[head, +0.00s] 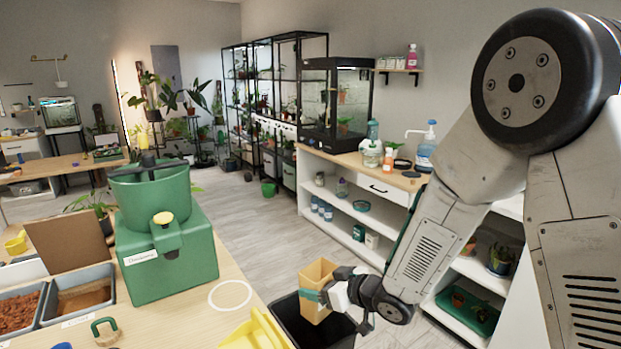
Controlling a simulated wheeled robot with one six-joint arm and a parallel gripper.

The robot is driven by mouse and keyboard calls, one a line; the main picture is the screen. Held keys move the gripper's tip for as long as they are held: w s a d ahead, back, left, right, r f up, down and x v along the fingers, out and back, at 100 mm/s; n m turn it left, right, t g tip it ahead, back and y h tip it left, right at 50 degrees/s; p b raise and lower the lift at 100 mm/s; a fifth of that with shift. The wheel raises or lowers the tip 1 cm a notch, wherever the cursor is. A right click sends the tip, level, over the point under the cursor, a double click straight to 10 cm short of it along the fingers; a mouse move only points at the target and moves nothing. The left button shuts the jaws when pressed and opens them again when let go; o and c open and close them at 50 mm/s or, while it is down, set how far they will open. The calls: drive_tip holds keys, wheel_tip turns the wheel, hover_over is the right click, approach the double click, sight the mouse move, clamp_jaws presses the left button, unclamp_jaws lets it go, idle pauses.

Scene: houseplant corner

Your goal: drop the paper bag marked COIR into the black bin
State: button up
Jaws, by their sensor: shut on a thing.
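The paper bag (319,274) is tan and upright, low in the middle of the head view. Its COIR marking does not show from here. My gripper (313,296) is shut on the bag, with a teal fingertip across its side. The black bin (288,318) stands beside the bench at the bottom of the view. The bag's lower end overlaps the bin's opening in the picture; whether it is above the rim or inside it, I cannot tell. Part of the bin is cut off by the frame and hidden by the bag.
The wooden bench (205,318) at left carries a green machine (168,250), a yellow item (258,330) near the bin and soil trays (82,295). A white shelf unit (350,215) stands behind my arm. The floor (262,235) beyond the bin is clear.

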drive_tip(key=o, duration=1.3)
drive_tip(key=shift+c, duration=0.2)
drive_tip(key=v, duration=0.7)
drive_tip(key=shift+s+d, duration=0.25)
drive_tip(key=shift+s, duration=0.05)
drive_tip(key=shift+r, duration=0.1)
